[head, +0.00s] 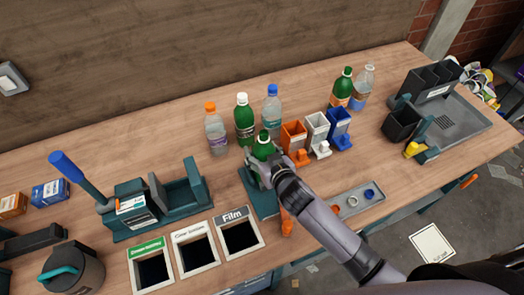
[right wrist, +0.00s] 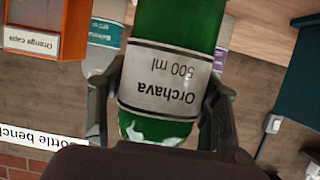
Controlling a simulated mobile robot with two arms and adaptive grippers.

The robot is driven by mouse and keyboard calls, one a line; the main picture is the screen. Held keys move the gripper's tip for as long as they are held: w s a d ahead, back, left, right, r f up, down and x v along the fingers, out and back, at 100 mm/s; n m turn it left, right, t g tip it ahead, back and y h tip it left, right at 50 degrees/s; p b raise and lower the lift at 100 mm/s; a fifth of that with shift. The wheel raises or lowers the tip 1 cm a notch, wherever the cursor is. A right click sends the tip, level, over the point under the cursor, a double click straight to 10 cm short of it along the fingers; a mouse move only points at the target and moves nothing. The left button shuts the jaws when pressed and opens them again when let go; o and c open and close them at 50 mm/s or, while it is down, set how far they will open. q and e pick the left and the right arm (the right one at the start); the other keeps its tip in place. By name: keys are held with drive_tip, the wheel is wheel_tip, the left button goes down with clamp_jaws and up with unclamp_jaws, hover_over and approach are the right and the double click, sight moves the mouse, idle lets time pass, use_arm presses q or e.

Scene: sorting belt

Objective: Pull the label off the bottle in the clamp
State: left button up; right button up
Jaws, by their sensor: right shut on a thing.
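A green bottle with a green cap (head: 264,137) stands at a teal clamp base (head: 260,203) in the middle of the table. My right gripper (head: 268,165) is shut on this bottle and hides much of it in the head view. In the right wrist view the bottle (right wrist: 180,25) shows upside down, with my gripper's fingers (right wrist: 160,105) on either side at label height. Its white label (right wrist: 165,78), reading "Orchava 500 ml", is still around the bottle, with small white patches beside its edge. My left gripper is not in view.
Several other bottles, one with an orange cap (head: 216,135), stand behind. Orange (head: 294,133), white (head: 317,128) and blue (head: 340,123) cap boxes are to the right. A film bin (head: 262,240) and two more openings lie at the front left. A grey tray (head: 360,201) is right of my arm.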

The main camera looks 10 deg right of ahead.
sight(266, 138)
drive_tip(key=shift+r, duration=0.25)
idle(0.3)
drive_tip(key=shift+r+p, duration=2.45)
drive_tip(key=shift+p, duration=0.15)
drive_tip(key=shift+r+p, duration=1.35)
drive_tip(key=shift+r, duration=0.1)
drive_tip(key=shift+r+p, duration=0.4)
drive_tip(key=shift+r, duration=0.65)
drive_tip(key=shift+r, duration=0.1)
drive_tip(key=shift+r, duration=2.4)
drive_tip(key=shift+r, duration=0.1)
